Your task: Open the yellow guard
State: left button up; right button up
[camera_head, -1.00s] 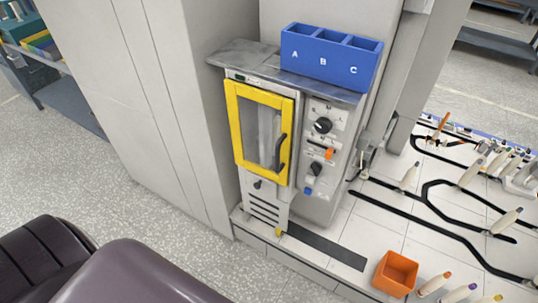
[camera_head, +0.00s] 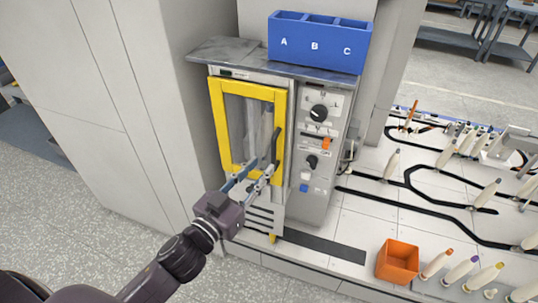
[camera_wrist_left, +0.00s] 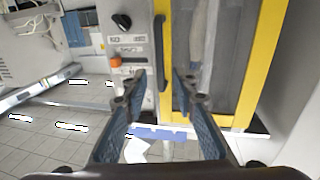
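The yellow guard (camera_head: 219,130) is a framed door with a clear pane on the front of the grey machine, and it looks closed. Its black handle (camera_head: 276,146) runs upright along the frame's right side. My left gripper (camera_head: 263,167) is in front of the guard's lower right part, close to the handle's lower end. In the left wrist view, the gripper (camera_wrist_left: 160,74) is open, with one finger on each side of the handle (camera_wrist_left: 162,60) in the picture. I cannot tell whether the fingers touch it. The yellow frame (camera_wrist_left: 262,60) fills the right side there. My right gripper is not in view.
A control panel with a black knob (camera_head: 318,113) and an orange switch (camera_head: 326,143) is right of the guard. A blue bin (camera_head: 318,56) marked A, B, C stands on top. An orange box (camera_head: 398,262) and several bobbins are at right. A grey cabinet (camera_head: 150,110) is at left.

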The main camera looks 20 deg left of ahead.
aim_at(274, 153)
pick_arm(q)
jog(key=p+x, duration=0.1)
jog(key=x, duration=0.6)
jog(key=shift+w+f, duration=0.1)
jog(key=shift+w, duration=0.15)
jog(key=shift+c, duration=0.2)
grip_shut()
